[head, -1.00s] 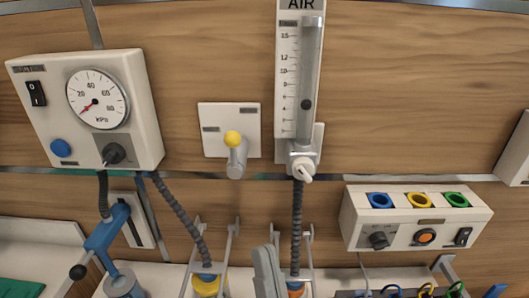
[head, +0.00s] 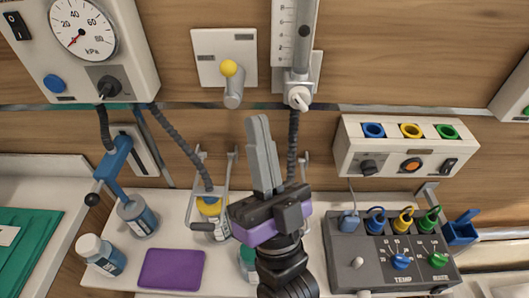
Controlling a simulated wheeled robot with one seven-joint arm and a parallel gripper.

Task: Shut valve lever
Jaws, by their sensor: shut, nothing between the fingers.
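A valve lever with a yellow ball knob (head: 229,68) and a grey stem is mounted on a pale wall plate (head: 207,49). The ball sits at the upper end and the grey part hangs just below it. Which way the lever is turned is hard to tell. My gripper (head: 258,124) is shut and empty, its grey fingers pointing up. In the picture the fingertips are below and slightly right of the lever, apart from it. My gripper hides part of the counter and bottles behind it.
A flow meter (head: 293,40) with a white knob (head: 299,97) is right of the lever. A gauge box (head: 110,50) is on the left. Hoses, bottles, a purple pad (head: 171,269) and a grey control unit (head: 385,250) crowd the area below.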

